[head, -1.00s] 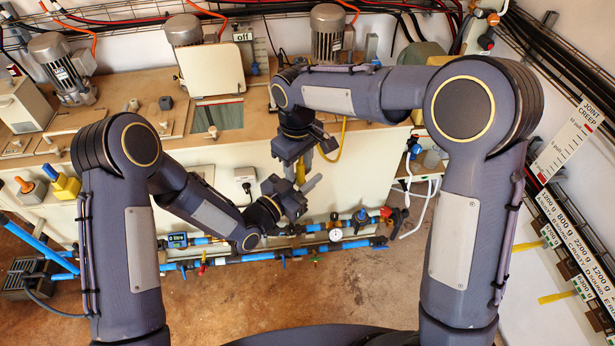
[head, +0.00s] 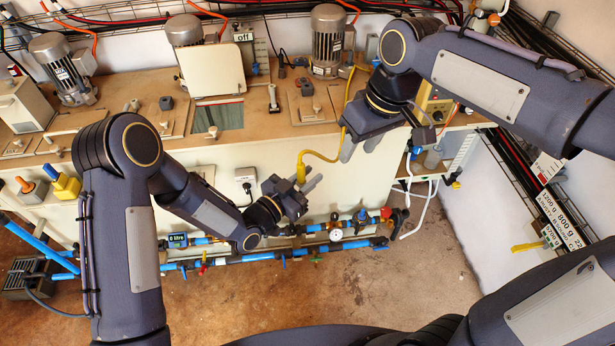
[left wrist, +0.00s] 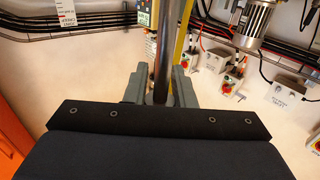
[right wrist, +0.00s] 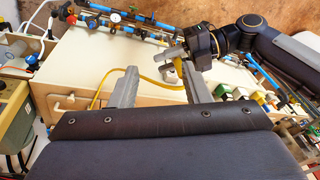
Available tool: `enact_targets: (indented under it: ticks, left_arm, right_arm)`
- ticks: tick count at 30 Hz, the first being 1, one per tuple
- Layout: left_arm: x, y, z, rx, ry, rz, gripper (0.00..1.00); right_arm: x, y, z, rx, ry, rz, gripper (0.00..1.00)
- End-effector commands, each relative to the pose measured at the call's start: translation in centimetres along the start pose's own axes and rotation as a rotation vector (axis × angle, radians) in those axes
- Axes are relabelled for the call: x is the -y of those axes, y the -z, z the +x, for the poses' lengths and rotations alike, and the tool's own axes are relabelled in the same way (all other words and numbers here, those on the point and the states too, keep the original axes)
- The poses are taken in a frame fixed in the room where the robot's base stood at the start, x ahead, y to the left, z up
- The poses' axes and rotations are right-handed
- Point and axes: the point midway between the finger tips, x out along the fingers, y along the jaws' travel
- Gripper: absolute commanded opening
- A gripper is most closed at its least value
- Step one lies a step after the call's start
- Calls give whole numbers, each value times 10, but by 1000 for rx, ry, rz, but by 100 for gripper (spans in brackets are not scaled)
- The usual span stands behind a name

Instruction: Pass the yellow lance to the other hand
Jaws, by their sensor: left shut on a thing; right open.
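The yellow lance (head: 301,170) is in my left gripper (head: 306,188), low in front of the cream bench's front face. Its yellow end points up and runs into a yellow hose. In the left wrist view a dark tube (left wrist: 162,50) stands between the left gripper's fingers. My right gripper (head: 360,147) is open and empty, up and to the right of the lance and apart from it. In the right wrist view the lance (right wrist: 179,68) shows beyond the open right fingers (right wrist: 160,78), with the left gripper around it.
The yellow hose (head: 325,158) loops from the lance up to the bench top, passing behind the right gripper. Blue pipes with a gauge (head: 335,235) run below. The brown floor (head: 380,290) is clear.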

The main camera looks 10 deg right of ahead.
Motion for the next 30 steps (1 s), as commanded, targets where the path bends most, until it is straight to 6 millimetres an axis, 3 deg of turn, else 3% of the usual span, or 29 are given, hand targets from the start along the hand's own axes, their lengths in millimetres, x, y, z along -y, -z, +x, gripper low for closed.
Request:
enact_targets:
  ticks: [1, 6, 12, 18, 30]
  left_arm:
    - [0, 0, 0, -1, 0, 0, 0]
    - [0, 0, 0, -1, 0, 0, 0]
    - [0, 0, 0, -1, 0, 0, 0]
    - [0, 0, 0, -1, 0, 0, 0]
    - [0, 0, 0, -1, 0, 0, 0]
  right_arm:
    - [-6, -29, -7, -48, 13, 65, 43]
    - [-7, -105, -6, -193, 56, 264, 43]
    - [8, -164, 15, -328, 83, 447, 43]
    - [17, -185, 31, -391, 92, 530, 43]
    - [18, -187, 33, -398, 93, 539, 43]
